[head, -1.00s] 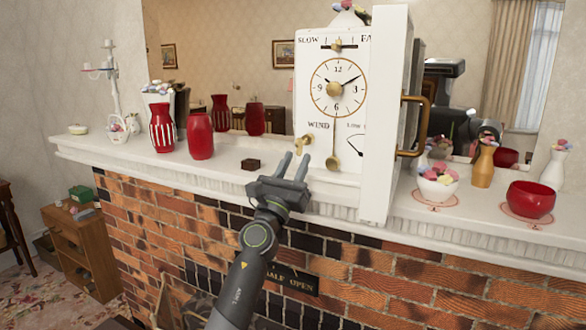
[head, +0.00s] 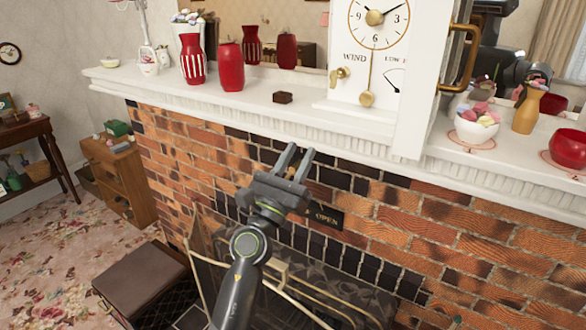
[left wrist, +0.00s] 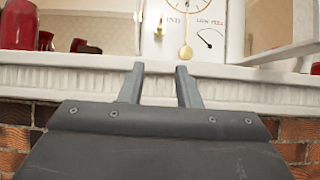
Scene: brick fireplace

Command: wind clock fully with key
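The white clock (head: 350,62) stands on the mantel, its top cut off in the head view. Its dial, pendulum and small gauge show, and its door with a brass handle (head: 463,55) stands open at the right. A brass key (head: 340,76) sits at the WIND mark at the lower left of the clock face; it also shows in the left wrist view (left wrist: 160,27). My left gripper (head: 300,162) is open and empty, in front of the brickwork, below the mantel edge and apart from the key. My right gripper is not directly in view.
On the mantel (head: 225,104) stand red vases (head: 231,66), a small dark block (head: 283,97), a flower bowl (head: 477,125), a gold vase (head: 527,110) and a red bowl (head: 568,148). A brass fireplace fender (head: 300,290) and a brown box (head: 140,284) lie below.

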